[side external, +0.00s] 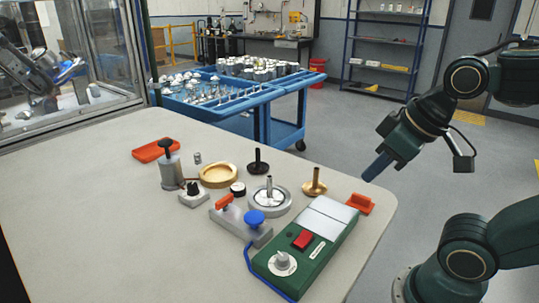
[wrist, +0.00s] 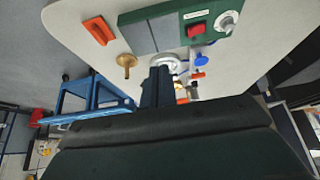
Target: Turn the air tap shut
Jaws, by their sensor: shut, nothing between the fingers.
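A grey block (side external: 240,222) sits on the bench, with an orange lever (side external: 224,202) and a round blue knob (side external: 254,218) on top. A blue hose (side external: 258,275) runs from it along the green box. Which of the two handles is the air tap I cannot tell for sure. In the wrist view the blue knob (wrist: 201,60) and orange lever (wrist: 197,75) show right of my fingers. My gripper (side external: 374,170) is shut and empty, in the air past the bench's right edge, well apart from the block. It also shows in the wrist view (wrist: 157,80).
The green box (side external: 310,250) with a red switch and a white dial stands front right of the block. A metal ring fixture (side external: 270,200), brass post (side external: 314,184), black-handled post (side external: 258,163) and orange block (side external: 360,203) stand nearby. The bench's left front (side external: 90,220) is clear.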

